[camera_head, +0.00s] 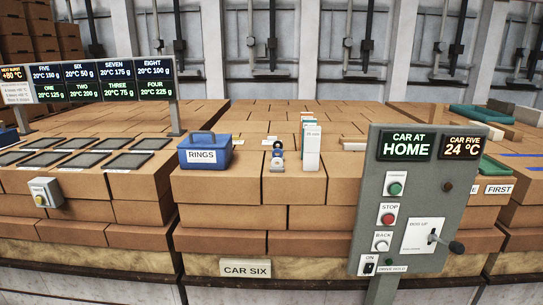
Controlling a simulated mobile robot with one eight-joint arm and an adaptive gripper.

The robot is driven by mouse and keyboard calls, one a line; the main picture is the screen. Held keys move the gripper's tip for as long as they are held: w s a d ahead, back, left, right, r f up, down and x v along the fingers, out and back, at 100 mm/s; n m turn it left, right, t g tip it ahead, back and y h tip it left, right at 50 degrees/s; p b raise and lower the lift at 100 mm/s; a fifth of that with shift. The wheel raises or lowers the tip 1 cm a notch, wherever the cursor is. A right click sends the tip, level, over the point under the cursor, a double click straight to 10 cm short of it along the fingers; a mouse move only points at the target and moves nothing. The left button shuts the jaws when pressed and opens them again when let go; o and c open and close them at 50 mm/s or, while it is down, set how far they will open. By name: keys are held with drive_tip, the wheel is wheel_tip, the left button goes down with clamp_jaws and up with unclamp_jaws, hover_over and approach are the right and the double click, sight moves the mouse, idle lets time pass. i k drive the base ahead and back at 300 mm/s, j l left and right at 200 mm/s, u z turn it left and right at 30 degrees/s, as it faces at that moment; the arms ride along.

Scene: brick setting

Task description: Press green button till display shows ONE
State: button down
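A grey control panel (452,212) stands at the right, tilted slightly. Its green button (396,188) sits below the upper display, under a small white label too small to read. The display (406,145) reads "CAR AT HOME" in green. A second display (462,147) beside it reads "CAR FIVE 24 °C" in orange. Below the green button are a red button (388,218) labelled STOP and a white button (381,246) labelled BACK. My gripper is not in view, and nothing covers the green button.
A black-knobbed lever (445,242) juts from the panel's right side, and a switch (368,267) sits at its bottom left. Brick stacks (230,222) stand behind, bearing a blue RINGS box (205,154). A display board (105,78) stands at the left.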

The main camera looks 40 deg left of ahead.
sight(395, 189)
drive_tip(key=i+l+u, duration=0.3)
drive_tip(key=i+u, duration=0.15)
drive_tip(key=i+l+u, duration=0.75)
drive_tip(key=l+u, duration=0.15)
drive_tip(key=l, duration=0.1)
